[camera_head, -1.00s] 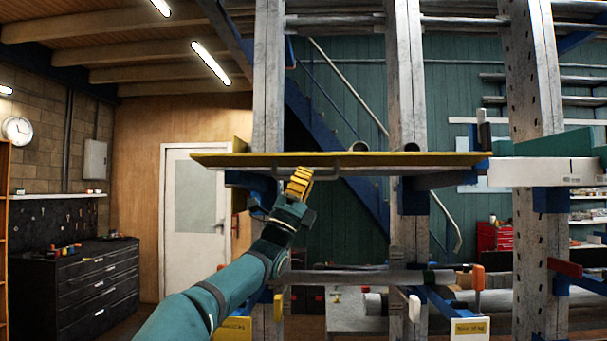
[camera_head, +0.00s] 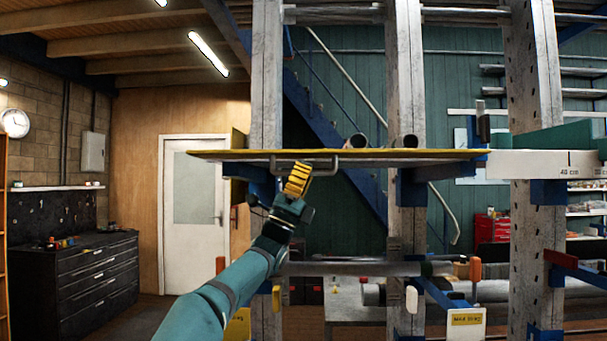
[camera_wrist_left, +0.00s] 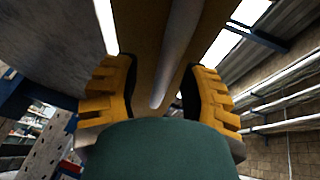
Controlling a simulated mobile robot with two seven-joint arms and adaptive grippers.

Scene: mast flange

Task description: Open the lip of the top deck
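The top deck's lip (camera_head: 225,155) is a long thin panel with a yellow strip, spanning the rack posts near mid-height of the head view. A grey bar handle (camera_head: 346,163) hangs along its front edge. My left gripper (camera_head: 298,179) is just below the lip at the handle's left part, fingers pointing up. In the left wrist view, its two yellow fingers (camera_wrist_left: 160,88) stand apart with a grey bar (camera_wrist_left: 177,55) running between them. A gap shows on both sides of the bar. My right gripper is not in view.
Rack posts (camera_head: 406,70) stand behind the lip. A white beam (camera_head: 545,164) adjoins the lip on the right. A lower level (camera_head: 350,268) carries a long tube. The space left of the rack, before the white door (camera_head: 192,190), is clear.

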